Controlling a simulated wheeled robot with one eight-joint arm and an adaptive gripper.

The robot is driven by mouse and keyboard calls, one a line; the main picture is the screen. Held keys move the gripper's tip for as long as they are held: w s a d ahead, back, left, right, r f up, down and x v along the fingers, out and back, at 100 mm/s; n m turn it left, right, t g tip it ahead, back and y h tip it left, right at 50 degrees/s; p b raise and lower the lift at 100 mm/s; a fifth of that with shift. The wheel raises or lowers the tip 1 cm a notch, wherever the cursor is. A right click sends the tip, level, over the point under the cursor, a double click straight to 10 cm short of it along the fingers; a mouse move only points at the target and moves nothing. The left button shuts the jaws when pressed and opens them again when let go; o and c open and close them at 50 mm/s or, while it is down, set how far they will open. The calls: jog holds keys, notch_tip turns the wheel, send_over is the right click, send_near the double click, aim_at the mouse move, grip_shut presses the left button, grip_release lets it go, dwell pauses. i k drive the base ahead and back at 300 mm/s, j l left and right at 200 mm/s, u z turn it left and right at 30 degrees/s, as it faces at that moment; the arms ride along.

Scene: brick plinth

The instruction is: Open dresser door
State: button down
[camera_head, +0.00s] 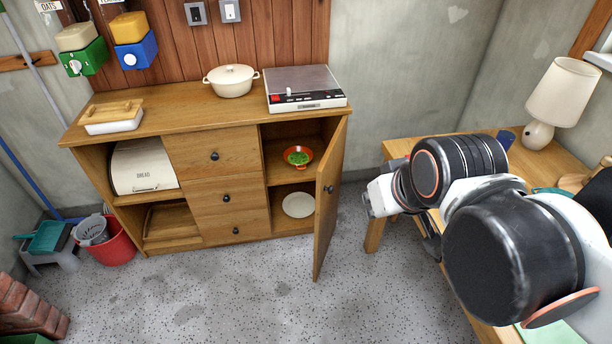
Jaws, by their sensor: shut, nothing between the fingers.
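The wooden dresser (140,100) stands against the back wall. Its right-hand door (326,215) stands wide open, swung out toward me on its right edge, with a dark round knob (328,189) on it. The compartment behind it shows a red bowl (310,153) with green contents on the upper shelf and a white plate (298,205) below. My gripper (431,246) is partly hidden behind my arm, to the right of the open door and apart from it. It is shut and empty.
A wooden table (372,236) with a lamp (565,90) stands at the right, close to my arm. A white pot (231,80) and a record player (303,87) sit on the dresser. A red bucket (112,247) stands at left. The floor in front is clear.

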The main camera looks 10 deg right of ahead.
aim_at(328, 175)
jog(key=i+z, duration=0.15)
jog(key=z, duration=0.2)
jog(key=i+j+z, duration=0.15)
jog(key=z, duration=0.25)
jog(key=i+j+z, duration=0.15)
jog(key=z, duration=0.2)
jog(key=i+l+z, duration=0.1)
jog(key=i+z, duration=0.2)
jog(key=k+j+u, duration=0.2)
jog(key=k+u, duration=0.15)
